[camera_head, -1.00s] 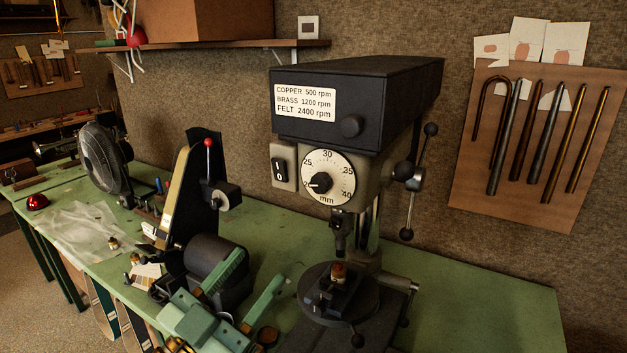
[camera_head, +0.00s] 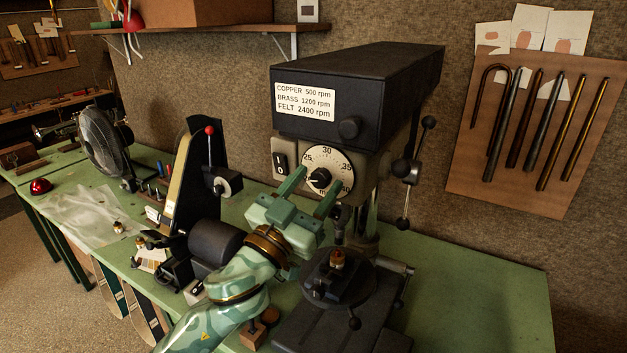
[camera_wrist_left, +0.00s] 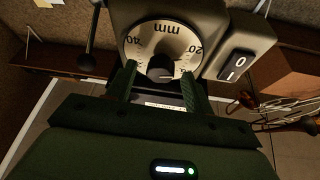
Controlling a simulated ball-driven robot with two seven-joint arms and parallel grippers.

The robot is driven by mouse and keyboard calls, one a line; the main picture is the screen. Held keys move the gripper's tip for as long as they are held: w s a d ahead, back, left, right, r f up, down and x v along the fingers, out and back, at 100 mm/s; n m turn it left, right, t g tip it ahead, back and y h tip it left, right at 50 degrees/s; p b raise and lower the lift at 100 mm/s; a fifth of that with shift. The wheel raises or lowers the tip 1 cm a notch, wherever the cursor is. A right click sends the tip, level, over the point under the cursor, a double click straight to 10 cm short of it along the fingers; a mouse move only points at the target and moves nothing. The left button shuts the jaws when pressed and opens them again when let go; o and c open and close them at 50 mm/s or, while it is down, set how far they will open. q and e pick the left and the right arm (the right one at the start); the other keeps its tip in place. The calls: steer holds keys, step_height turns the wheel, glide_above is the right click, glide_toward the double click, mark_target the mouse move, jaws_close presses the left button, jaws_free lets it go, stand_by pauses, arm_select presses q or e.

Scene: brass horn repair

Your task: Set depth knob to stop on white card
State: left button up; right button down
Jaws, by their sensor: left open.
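The depth knob (camera_head: 320,178) is a black knob at the centre of a white dial (camera_head: 341,165) marked in mm, on the drill press front. It also shows in the wrist view (camera_wrist_left: 160,67). My left gripper (camera_head: 319,181) is open at the dial, one finger on each side of the knob. In the wrist view the fingertips (camera_wrist_left: 160,73) flank it, with gaps that look small; I cannot tell if they touch. The knob's pointer mark is not readable now. A pale card (camera_head: 151,257) lies on the bench at left, its writing too small to read. My right gripper is not in view.
A grinder with a belt (camera_head: 186,180) stands at left, close to my forearm. A lever with ball ends (camera_head: 405,170) is right of the dial. The bench at right (camera_head: 480,300) is clear.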

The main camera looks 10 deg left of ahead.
arm_select(q)
steer(key=shift+w, duration=0.1)
steer(key=c, duration=1)
steer(key=shift+o, duration=0.2)
